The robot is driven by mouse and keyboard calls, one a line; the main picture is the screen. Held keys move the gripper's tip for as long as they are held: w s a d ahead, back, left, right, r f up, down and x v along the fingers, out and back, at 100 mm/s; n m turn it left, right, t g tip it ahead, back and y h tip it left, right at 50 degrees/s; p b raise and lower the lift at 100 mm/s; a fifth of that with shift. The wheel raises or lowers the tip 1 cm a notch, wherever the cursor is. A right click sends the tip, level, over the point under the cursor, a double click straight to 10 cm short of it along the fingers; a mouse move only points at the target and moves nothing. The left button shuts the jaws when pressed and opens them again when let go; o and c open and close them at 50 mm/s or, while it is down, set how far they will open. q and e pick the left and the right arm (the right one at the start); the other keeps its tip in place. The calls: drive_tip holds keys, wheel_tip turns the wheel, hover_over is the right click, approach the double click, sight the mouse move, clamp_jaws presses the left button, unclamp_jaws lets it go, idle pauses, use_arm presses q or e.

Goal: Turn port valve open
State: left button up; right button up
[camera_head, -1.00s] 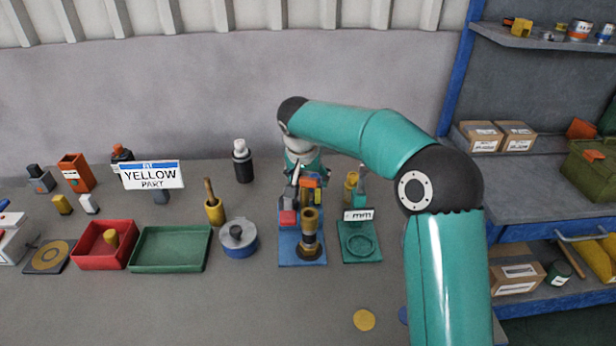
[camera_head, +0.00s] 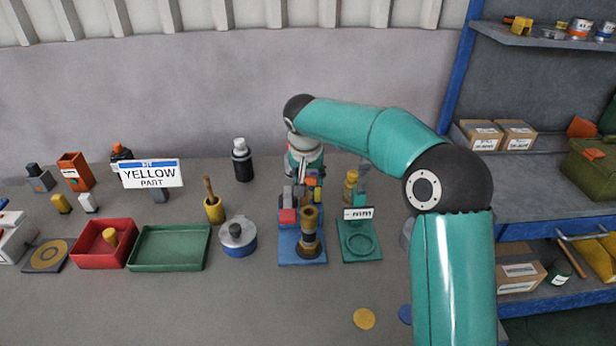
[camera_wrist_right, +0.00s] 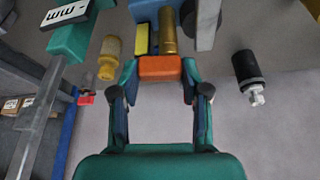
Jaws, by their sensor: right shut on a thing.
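The valve assembly stands on a blue base plate (camera_head: 288,255) at the middle of the table. It has an upright brass pipe (camera_head: 308,222) with a dark ring at its foot, and a red block (camera_head: 288,215) with grey on top. An orange handle (camera_head: 312,182) shows behind the pipe, partly hidden. My right gripper (camera_wrist_right: 160,75) is shut on the orange handle (camera_wrist_right: 160,66), which lies crosswise between its fingers in the wrist view. The brass pipe (camera_wrist_right: 168,32) rises just beyond the handle there. My left gripper is out of view.
A green gauge stand (camera_head: 358,256) marked "mm" is close on the right. A blue-and-grey round pot (camera_head: 238,246), a green tray (camera_head: 170,262) and a red tray (camera_head: 90,262) lie left. A black bottle (camera_head: 242,166) stands behind. The front table is mostly clear.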

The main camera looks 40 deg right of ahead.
drive_tip(key=o, duration=1.1)
drive_tip(key=shift+o, duration=0.2)
drive_tip(key=shift+r, duration=0.1)
drive_tip(key=v, duration=1.1)
drive_tip(key=shift+a+r, duration=0.2)
drive_tip(key=shift+r, duration=0.1)
drive_tip(key=shift+s, duration=0.1)
